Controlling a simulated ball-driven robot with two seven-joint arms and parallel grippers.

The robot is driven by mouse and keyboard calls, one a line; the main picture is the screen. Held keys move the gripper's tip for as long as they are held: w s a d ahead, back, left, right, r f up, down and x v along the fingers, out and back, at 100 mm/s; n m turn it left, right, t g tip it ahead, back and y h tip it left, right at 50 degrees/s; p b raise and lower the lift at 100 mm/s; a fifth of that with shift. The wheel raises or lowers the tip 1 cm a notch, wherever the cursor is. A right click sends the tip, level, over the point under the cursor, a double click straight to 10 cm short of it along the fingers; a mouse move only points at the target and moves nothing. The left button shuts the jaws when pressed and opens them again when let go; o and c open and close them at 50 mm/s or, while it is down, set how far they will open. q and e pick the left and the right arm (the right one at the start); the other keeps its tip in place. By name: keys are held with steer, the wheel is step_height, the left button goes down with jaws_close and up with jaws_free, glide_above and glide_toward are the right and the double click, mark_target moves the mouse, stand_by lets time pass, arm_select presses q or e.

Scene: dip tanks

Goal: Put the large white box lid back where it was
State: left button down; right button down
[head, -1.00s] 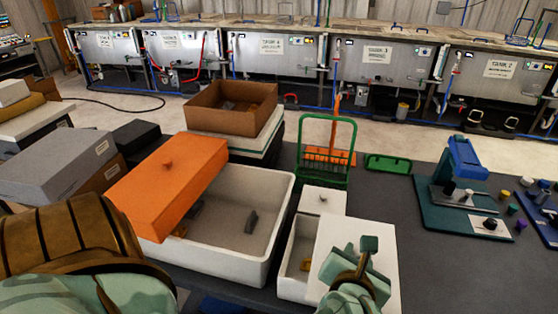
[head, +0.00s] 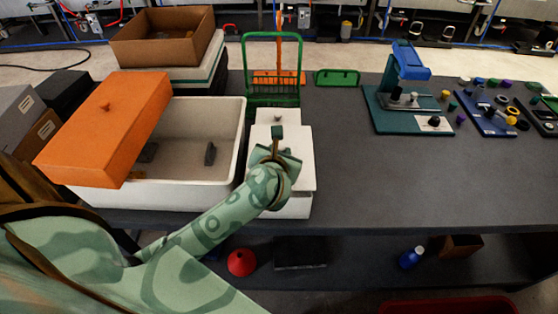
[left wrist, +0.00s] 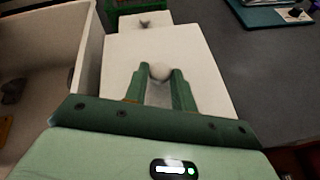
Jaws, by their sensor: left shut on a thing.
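The large white box lid (head: 304,170) is a flat white panel with a round pale knob (left wrist: 159,72) on top. My left gripper (head: 278,150) is shut on that knob, with one finger on each side in the left wrist view (left wrist: 160,78). The lid lies over the front part of the white box (head: 296,208), which shows below its front edge. My arm hides part of it, and I cannot tell whether the lid touches the rim. A smaller white lid (head: 268,115) with its own knob is just behind. My right gripper is not in view.
A large white bin (head: 225,150) stands to the left, with an orange lid (head: 110,125) tilted across it.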

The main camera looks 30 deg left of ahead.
arm_select(q)
steer(key=f, duration=0.3)
steer(key=shift+w+a+b, duration=0.15)
steer(key=shift+a+b, duration=0.1)
steer(key=shift+b, duration=0.05)
steer(key=shift+f, duration=0.35)
steer(key=shift+f, duration=0.1)
steer(key=c, duration=1.1)
jaws_free()
steer(key=shift+c, duration=0.2)
